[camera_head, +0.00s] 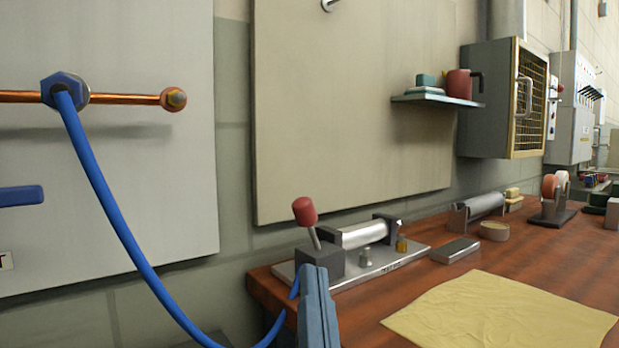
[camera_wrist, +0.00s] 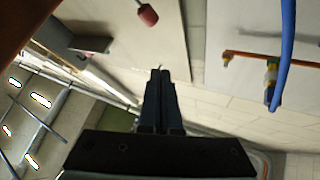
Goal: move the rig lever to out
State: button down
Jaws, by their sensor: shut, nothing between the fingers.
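The rig (camera_head: 350,262) is a metal plate on the near left end of the bench, with a silver cylinder and a dark block. Its lever has a red knob (camera_head: 304,211) on a short grey stem, which rises from the block and leans left. A red knob on a stem, apparently the lever, shows at the top of the wrist view (camera_wrist: 147,15). My gripper (camera_head: 313,270) is in front of the block and below the knob in the head view, apart from the knob. Its fingers are together and empty in the wrist view (camera_wrist: 159,72). The markings on the plate are too small to read.
A blue hose (camera_head: 115,220) hangs from a copper pipe (camera_head: 130,98) and loops to near the rig, close beside my gripper. A yellow cloth (camera_head: 500,315) lies on the wooden bench (camera_head: 360,305). A small shelf (camera_head: 437,99) and a caged box (camera_head: 505,100) are on the wall.

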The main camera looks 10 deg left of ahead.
aim_at(306, 214)
jog(key=shift+a+f+m+g+h+p, duration=0.2)
jog(key=shift+m+g+p, duration=0.35)
jog(key=shift+m+p, duration=2)
jog(key=shift+d+f+m+g+h+p, duration=0.2)
jog(key=shift+m+g+p, duration=0.45)
jog(key=shift+p, duration=3.55)
jog(key=shift+a+f+m+g+h+p, duration=0.1)
jog(key=shift+m+g+h+p, duration=0.3)
jog(key=shift+m+p, duration=2.15)
jog(key=shift+r+n+p, duration=0.1)
jog(key=shift+n+p, duration=0.75)
jog(key=shift+p, duration=0.05)
jog(key=p+x, duration=0.3)
jog(key=x, duration=1.1)
jog(key=shift+p, duration=0.3)
jog(key=shift+p, duration=0.35)
